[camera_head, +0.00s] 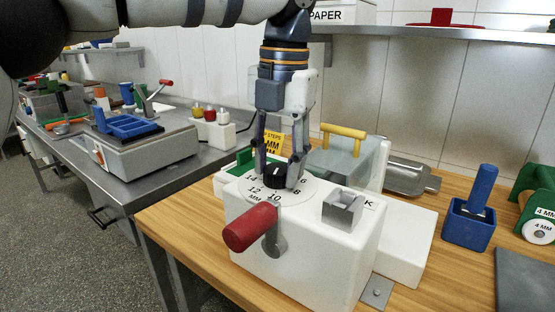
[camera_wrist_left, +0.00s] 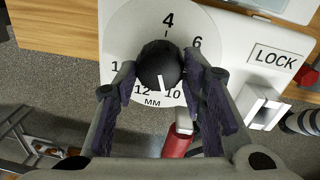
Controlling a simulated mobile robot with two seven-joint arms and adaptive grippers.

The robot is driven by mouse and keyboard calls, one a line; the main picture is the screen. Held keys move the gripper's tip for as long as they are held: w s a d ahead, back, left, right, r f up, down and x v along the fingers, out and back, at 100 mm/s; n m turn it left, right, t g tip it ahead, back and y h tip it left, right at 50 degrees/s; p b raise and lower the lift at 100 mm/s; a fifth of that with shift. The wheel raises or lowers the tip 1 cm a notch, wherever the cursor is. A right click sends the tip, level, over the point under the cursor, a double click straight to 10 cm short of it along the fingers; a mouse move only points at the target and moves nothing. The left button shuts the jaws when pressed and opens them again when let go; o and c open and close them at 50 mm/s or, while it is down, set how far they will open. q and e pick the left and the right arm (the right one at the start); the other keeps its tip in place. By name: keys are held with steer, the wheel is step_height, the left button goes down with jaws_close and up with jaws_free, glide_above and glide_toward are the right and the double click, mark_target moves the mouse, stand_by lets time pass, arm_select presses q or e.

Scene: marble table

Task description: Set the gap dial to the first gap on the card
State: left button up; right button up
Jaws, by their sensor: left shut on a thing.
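The gap dial's black knob (camera_head: 275,178) stands on a white round scale marked in MM, on top of a white machine (camera_head: 308,262). In the left wrist view the knob (camera_wrist_left: 158,62) shows a white line pointing down, between 12 and 10. The numbers 4, 6, 10 and 12 are readable there. My left gripper (camera_head: 278,180) points down with its fingers on both sides of the knob, shut on it. The yellow card (camera_head: 272,143) behind the gripper is partly hidden; "STEPS" and "MM" show, but its first number is not readable. My right gripper is out of view.
A red-handled crank (camera_head: 250,227) sticks out at the machine's front. A square metal piece (camera_head: 343,208) stands beside the LOCK label (camera_wrist_left: 278,56). A yellow handle (camera_head: 343,131) rises behind. A blue holder (camera_head: 469,222) and green 4 MM roll holder (camera_head: 540,205) stand right.

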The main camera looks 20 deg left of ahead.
mark_target(282, 169)
arm_select(q)
steer(key=shift+f+n, duration=0.2)
steer(key=shift+n, duration=0.5)
steer(key=o, duration=1.2)
steer(key=shift+c, duration=0.2)
steer(key=shift+r, duration=0.1)
step_height(282, 169, up, 12)
steer(key=shift+d, duration=0.35)
